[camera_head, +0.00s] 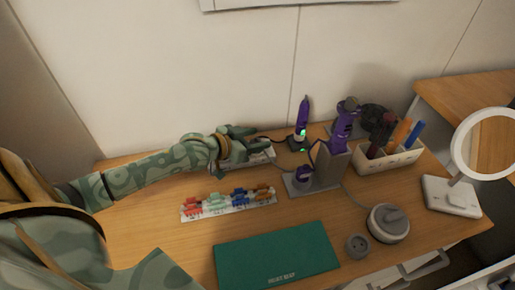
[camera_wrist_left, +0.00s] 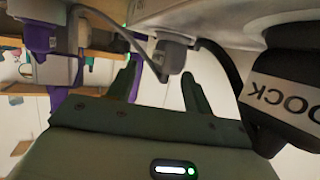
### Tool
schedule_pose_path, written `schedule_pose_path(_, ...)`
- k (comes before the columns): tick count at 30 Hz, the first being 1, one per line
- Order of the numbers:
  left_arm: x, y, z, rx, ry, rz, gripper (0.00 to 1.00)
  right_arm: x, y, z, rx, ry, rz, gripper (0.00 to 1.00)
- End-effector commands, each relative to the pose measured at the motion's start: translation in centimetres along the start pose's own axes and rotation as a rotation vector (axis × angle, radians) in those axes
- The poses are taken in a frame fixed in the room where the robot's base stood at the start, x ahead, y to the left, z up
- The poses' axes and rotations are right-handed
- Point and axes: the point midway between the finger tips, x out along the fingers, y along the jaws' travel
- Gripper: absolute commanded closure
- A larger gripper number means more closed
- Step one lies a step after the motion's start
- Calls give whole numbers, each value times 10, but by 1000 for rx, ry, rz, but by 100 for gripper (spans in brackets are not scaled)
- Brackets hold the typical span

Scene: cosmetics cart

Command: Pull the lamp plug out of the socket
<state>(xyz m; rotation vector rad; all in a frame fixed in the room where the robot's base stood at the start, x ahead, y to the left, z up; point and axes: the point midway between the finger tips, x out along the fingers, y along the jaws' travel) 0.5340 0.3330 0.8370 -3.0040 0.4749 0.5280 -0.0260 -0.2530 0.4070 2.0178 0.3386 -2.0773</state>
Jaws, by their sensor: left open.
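My left gripper (camera_head: 256,138) is open over a pale socket strip (camera_head: 258,158) at the back of the desk. In the left wrist view the fingers (camera_wrist_left: 160,88) point at a grey plug (camera_wrist_left: 171,55) seated in the white strip (camera_wrist_left: 170,14). The plug lies between the finger lines, near the fingertips, with no clear contact. A thin cord runs beside it. A black plug labelled DOCK (camera_wrist_left: 285,98) is close on the right of the fingers. A white ring lamp (camera_head: 452,196) stands at the desk's right. My right gripper is not in view.
A purple styling tool (camera_head: 301,124) and a grey stand (camera_head: 324,174) are right of the gripper. A clip tray (camera_head: 213,206) and green heat mat (camera_head: 275,257) lie in front. A brush box (camera_head: 404,159) and round grey device (camera_head: 388,224) are farther right. The desk's left is clear.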

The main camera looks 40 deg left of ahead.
Motion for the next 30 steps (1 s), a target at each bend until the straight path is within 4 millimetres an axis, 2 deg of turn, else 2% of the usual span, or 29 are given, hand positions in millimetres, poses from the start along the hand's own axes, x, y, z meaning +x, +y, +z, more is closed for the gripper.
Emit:
schedule_pose_path(1,11,0,6,-2,-1,1,49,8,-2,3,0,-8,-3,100)
schedule_pose_path(4,22,0,4,-2,-3,0,49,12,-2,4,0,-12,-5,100)
schedule_pose_path(12,24,0,1,0,-1,0,49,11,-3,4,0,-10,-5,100)
schedule_pose_path(17,24,0,1,0,-1,0,92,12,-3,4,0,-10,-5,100)
schedule_pose_path(30,24,1,1,-1,-3,1,94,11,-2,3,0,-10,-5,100)
